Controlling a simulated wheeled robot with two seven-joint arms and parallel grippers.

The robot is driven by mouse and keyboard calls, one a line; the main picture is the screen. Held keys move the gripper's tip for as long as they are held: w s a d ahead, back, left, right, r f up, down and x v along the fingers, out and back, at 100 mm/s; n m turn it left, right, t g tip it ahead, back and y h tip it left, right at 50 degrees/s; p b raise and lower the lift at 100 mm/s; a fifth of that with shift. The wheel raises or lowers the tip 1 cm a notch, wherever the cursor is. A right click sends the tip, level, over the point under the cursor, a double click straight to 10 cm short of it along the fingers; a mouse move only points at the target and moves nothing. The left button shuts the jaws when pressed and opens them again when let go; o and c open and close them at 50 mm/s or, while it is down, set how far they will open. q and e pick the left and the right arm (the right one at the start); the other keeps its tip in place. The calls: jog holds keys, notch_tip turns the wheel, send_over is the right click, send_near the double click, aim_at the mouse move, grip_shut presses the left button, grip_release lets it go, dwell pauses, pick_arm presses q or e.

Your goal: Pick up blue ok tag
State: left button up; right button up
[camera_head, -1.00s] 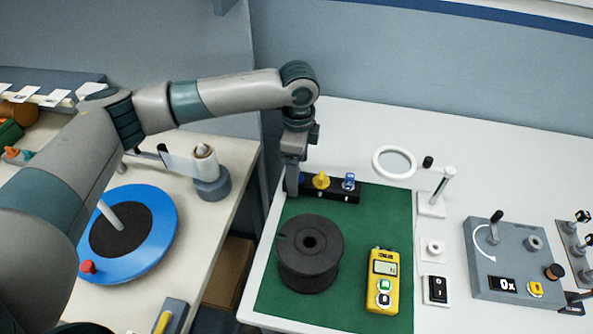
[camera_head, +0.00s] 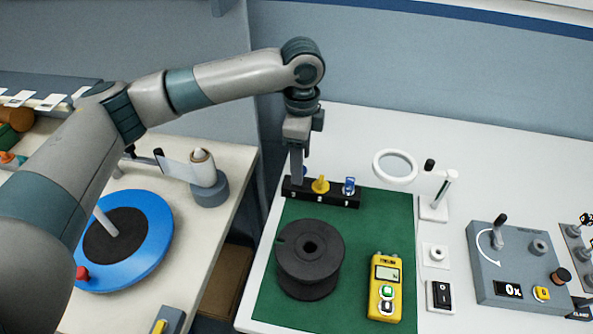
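A black rack (camera_head: 336,199) stands at the back edge of the green mat and holds small tags. A blue piece (camera_head: 305,171) shows at its left slot, mostly hidden behind my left gripper. A yellow tag (camera_head: 320,184) stands in the middle slot and a blue-and-white tag (camera_head: 349,186) in the right slot. Their lettering is too small to read. My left gripper (camera_head: 297,180) points down over the left slot. Its fingers are seen edge-on, so I cannot tell whether they are open or hold the blue piece. My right gripper is out of view.
On the green mat (camera_head: 375,225) are a dark spool (camera_head: 309,260) and a yellow meter (camera_head: 385,288). A magnifier ring (camera_head: 380,178) stands right of the rack. A grey control box (camera_head: 505,265) sits farther right. A gap separates this table from the left one with the blue disc (camera_head: 155,240).

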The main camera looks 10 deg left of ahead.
pick_arm(q)
jog(key=s+d+r+b, duration=0.2)
jog(key=d+r, duration=0.4)
jog(key=d, duration=0.4)
jog(key=shift+s+d+b, duration=0.2)
jog(key=shift+s+b, duration=0.15)
jog(key=shift+s, duration=0.05)
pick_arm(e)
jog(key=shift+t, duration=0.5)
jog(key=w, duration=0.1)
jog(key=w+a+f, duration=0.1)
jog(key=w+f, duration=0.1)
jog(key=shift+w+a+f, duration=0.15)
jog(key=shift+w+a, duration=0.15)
pick_arm(q)
jog(key=shift+r, duration=0.1)
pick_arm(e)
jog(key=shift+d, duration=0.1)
